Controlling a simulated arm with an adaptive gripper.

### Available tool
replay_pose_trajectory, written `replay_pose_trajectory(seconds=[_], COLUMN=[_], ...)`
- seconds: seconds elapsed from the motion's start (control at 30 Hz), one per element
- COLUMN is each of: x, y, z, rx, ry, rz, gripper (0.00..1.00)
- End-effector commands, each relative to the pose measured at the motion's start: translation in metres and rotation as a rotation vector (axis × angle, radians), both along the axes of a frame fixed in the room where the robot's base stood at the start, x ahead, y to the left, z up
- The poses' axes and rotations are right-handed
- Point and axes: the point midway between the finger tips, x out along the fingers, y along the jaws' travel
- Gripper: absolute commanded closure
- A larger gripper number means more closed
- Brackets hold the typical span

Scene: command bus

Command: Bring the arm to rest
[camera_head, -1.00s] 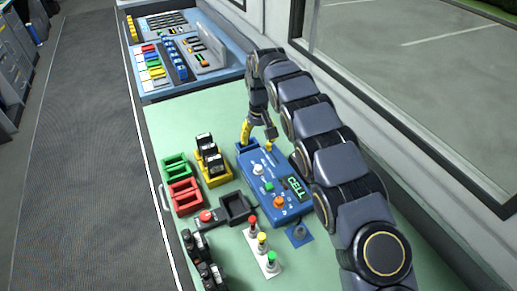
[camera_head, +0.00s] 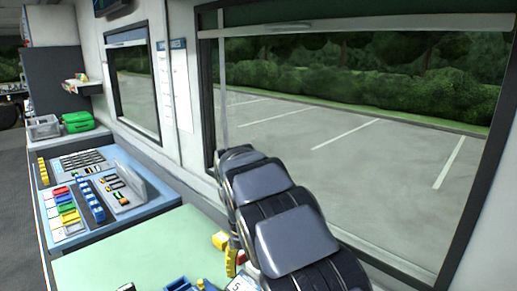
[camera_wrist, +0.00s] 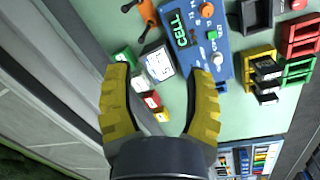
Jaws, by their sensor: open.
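My gripper (camera_wrist: 160,72) shows its two yellow fingers wide apart in the wrist view, with nothing held between them. In the head view my gripper (camera_head: 227,250) is partly hidden by my own arm, near the wall below the window. The wrist view looks down on the green worktop (camera_wrist: 235,112) from above. A blue box with a CELL display (camera_wrist: 190,40) lies beyond the right finger, apart from it. A dark block with a white label (camera_wrist: 158,63) appears between the fingertips, well below them. Only a bit of the blue box (camera_head: 178,284) shows in the head view.
A blue console (camera_head: 150,212) with coloured switches stands at the worktop's far end. Beyond it are a green case (camera_head: 77,122) and a grey bin (camera_head: 43,127). Yellow (camera_wrist: 250,58), red (camera_wrist: 300,38) and green (camera_wrist: 297,72) racks stand on the worktop. The window wall runs along the right.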

Motion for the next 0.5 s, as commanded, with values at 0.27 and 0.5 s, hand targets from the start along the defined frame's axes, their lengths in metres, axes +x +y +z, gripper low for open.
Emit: replay_pose_trajectory(seconds=[0.27, 0.5], x=[-0.097, -0.200], y=[-0.080, -0.115], z=[0.048, 0.057], rx=[0.002, 0.041], ry=[0.029, 0.073], rz=[-0.163, -0.246], gripper=[0.47, 0.47])
